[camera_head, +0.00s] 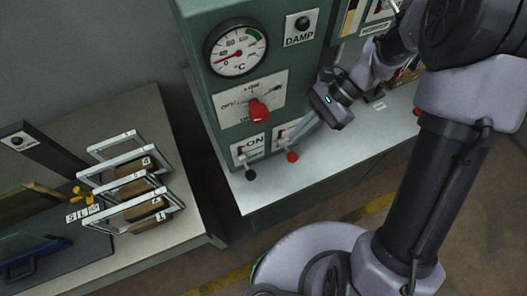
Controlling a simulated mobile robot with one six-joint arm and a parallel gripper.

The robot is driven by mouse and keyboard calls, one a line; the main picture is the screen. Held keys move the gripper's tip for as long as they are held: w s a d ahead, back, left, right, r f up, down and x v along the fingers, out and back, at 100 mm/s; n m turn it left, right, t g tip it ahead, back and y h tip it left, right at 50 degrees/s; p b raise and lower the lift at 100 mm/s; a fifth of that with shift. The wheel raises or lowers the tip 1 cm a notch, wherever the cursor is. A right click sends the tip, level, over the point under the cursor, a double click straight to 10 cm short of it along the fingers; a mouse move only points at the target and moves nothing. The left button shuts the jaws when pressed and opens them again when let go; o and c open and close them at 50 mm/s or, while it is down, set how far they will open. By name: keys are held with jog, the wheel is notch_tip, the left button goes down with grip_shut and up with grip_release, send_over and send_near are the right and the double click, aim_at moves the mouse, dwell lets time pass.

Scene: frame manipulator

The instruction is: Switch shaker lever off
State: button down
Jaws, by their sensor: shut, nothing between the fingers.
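A green cabinet (200,60) carries two small levers low on its front. One has a black knob (250,174) below a white plate reading "ON". The other has a red knob (292,157) below a second white plate (281,135), partly covered by my fingers. The small lettering is too blurred to tell which lever is the shaker's. Both knobs hang low in front of their plates. My gripper (299,134) is shut and empty, its fingers pointing down-left just above the red knob. I cannot tell whether they touch that lever.
A large red rotary knob (258,110) and a round temperature gauge (237,50) are above the levers. A "DAMP" button (302,23) is near the top. A light shelf (330,160) runs below the levers. A side bench on the left holds metal frames (130,185).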

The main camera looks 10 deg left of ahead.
jog(key=b, duration=0.3)
send_near(251, 175)
notch_tip(251, 175, down, 5)
jog(key=a, duration=0.2)
jog(key=shift+s+a+f, duration=0.3)
jog(key=shift+s+a, duration=0.1)
jog(key=shift+s, duration=0.35)
jog(key=shift+w+b, duration=0.15)
jog(key=shift+b, duration=0.2)
